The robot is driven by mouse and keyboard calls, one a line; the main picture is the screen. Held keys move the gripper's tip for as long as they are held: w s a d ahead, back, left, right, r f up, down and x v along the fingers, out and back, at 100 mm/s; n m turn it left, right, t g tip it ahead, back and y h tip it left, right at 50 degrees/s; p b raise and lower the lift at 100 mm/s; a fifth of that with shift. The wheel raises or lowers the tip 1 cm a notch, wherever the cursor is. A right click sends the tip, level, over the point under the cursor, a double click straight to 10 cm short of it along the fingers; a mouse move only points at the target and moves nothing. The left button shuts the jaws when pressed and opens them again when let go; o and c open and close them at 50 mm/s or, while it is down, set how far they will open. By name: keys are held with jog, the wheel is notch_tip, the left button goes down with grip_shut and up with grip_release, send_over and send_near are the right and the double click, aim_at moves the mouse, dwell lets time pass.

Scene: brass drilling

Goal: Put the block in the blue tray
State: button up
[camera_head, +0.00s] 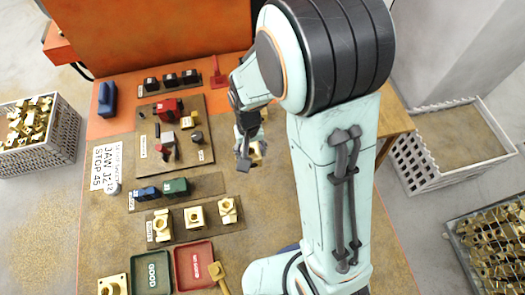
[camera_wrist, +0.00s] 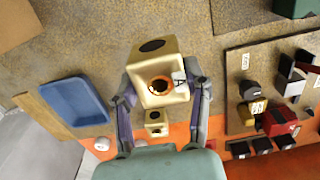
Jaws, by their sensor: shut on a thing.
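A brass block (camera_wrist: 156,52) with a round bore and a white label marked A is between the two fingers of my gripper (camera_wrist: 161,92) in the wrist view. The gripper is shut on it, one finger on each side. In the head view my gripper (camera_head: 247,150) is over the middle of the table, with part of the block (camera_head: 257,154) showing. The blue tray (camera_wrist: 75,101) is to the left of the gripper in the wrist view and looks empty. I cannot make it out in the head view, where my arm covers that side.
A smaller brass piece (camera_wrist: 155,124) shows below the held block in the wrist view. A white round thing (camera_wrist: 102,143) is close to the tray. A brown tool board (camera_head: 188,155), brass parts (camera_head: 196,216), a green GOOD tray (camera_head: 150,274) and a red tray (camera_head: 195,266) stand left.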

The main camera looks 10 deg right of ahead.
jog(key=shift+r, duration=0.45)
jog(key=shift+s+n, duration=0.1)
jog(key=shift+n, duration=0.3)
jog(key=shift+r+n, duration=0.2)
jog(key=shift+n, duration=0.1)
jog(key=w+d+r+n, duration=0.1)
jog(key=w+d+r, duration=0.1)
jog(key=w+d, duration=0.9)
jog(key=s+d+f, duration=0.1)
jog(key=d+f, duration=0.1)
jog(key=d, duration=0.1)
jog(key=s+d+f+m, duration=0.1)
jog(key=d+f, duration=0.2)
jog(key=d+f+m, duration=0.1)
jog(key=d+f, duration=0.1)
jog(key=d, duration=0.1)
jog(key=shift+s+f, duration=0.3)
jog(key=shift+s, duration=0.1)
jog(key=shift+f, duration=2.1)
